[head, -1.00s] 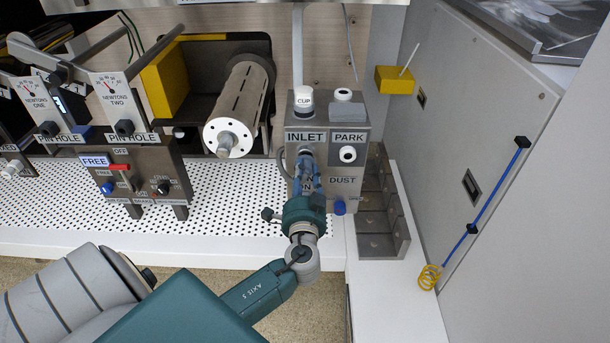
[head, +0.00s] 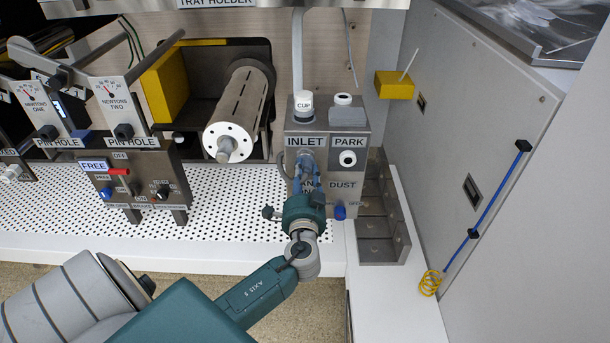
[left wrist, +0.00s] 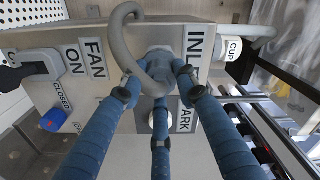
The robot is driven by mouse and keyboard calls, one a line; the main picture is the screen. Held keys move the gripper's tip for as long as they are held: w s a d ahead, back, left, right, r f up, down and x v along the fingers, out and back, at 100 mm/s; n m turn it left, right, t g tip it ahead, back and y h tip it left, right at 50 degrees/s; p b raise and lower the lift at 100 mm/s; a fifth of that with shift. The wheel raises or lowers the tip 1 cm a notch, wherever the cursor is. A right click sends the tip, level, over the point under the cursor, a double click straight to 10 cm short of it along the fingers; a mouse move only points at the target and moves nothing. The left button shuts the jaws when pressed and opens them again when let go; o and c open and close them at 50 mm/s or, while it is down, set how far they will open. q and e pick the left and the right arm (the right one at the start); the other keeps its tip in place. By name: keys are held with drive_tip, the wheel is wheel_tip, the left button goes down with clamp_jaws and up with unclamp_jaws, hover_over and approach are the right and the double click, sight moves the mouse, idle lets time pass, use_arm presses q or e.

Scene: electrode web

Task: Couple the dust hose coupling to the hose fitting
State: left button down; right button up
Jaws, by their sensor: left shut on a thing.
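The dust box (head: 343,206) carries the INLET label (head: 304,141), with the hose fitting in that area largely hidden by my fingers. My left gripper (head: 308,168) reaches up to the box front just below that label, its three blue fingers shut on the grey coupling (left wrist: 160,62). The grey hose (left wrist: 122,45) loops beside the fingers in the left wrist view. The coupling is at the INLET face; I cannot tell whether it is fully seated. The PARK port (head: 348,158) is a white ring with a dark centre, to the right. My right gripper is not in view.
A white CUP (head: 303,103) stands on top of the box. A blue knob (head: 340,212) is low on its front. A metal roller (head: 238,108) is to the left, above a perforated shelf (head: 230,205). A steel angle bracket (head: 382,215) and grey wall are to the right.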

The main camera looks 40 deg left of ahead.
use_arm(q)
drive_tip(key=shift+w+a, duration=0.1)
drive_tip(key=shift+w, duration=0.05)
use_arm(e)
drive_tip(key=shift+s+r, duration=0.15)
use_arm(q)
drive_tip(key=c, duration=1.2)
unclamp_jaws()
drive_tip(key=v, duration=1.2)
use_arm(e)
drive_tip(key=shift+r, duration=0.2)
